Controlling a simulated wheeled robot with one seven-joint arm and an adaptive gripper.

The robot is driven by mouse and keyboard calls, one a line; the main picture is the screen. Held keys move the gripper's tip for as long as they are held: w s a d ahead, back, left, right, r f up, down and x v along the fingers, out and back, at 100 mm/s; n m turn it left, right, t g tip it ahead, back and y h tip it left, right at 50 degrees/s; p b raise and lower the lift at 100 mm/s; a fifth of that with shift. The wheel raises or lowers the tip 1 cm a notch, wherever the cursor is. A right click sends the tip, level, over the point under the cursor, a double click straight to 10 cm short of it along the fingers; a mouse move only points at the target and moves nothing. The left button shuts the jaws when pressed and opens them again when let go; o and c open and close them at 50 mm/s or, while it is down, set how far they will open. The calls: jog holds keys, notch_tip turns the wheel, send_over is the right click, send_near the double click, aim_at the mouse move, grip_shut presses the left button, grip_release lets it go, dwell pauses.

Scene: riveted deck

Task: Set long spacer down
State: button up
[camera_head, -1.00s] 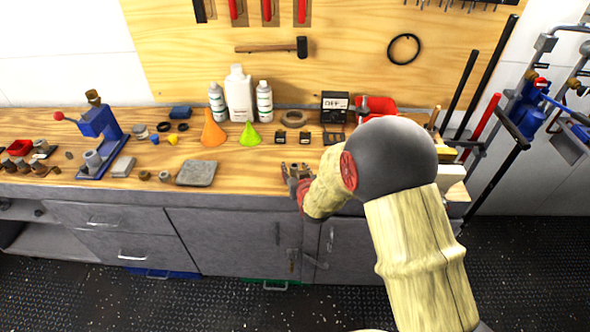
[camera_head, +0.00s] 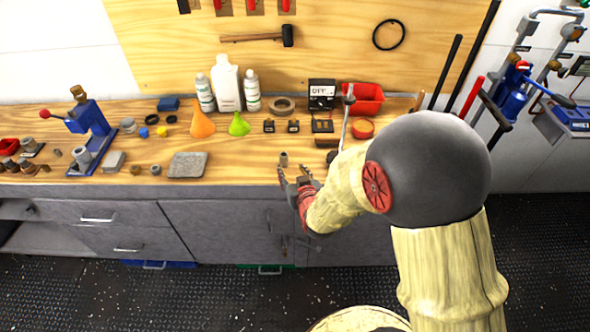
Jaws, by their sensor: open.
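A small grey-brown cylinder, which looks like the long spacer (camera_head: 283,158), stands upright on the wooden workbench (camera_head: 235,172) near its front edge. My gripper (camera_head: 292,171) is at the bench's front edge, just on the near side of the spacer. Its fingers are spread and empty, and the spacer appears to be clear of them, just past the tips. My arm comes in from the right and hides part of the bench there.
A grey stone slab (camera_head: 188,165) lies left of the spacer. A blue press (camera_head: 92,125) stands farther left. Funnels (camera_head: 239,125), bottles (camera_head: 228,88), a black meter (camera_head: 321,94) and a red bin (camera_head: 364,98) stand behind. The bench around the spacer is mostly clear.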

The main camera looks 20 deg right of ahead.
jog(key=s+r+g, duration=0.2)
jog(key=s+r, duration=0.1)
jog(key=r, duration=0.6)
jog(key=s+r+g, duration=0.2)
jog(key=s+r, duration=0.1)
jog(key=s, duration=0.5)
jog(key=s+r+g, duration=0.2)
jog(key=s+r, duration=0.2)
jog(key=s, duration=0.5)
jog(key=s+r+g, duration=0.1)
jog(key=s+r, duration=0.2)
jog(key=s, duration=0.6)
jog(key=shift+a+r+n+g+y, duration=0.25)
jog(key=shift+r+n+g+y, duration=0.05)
jog(key=shift+r+g+y, duration=0.1)
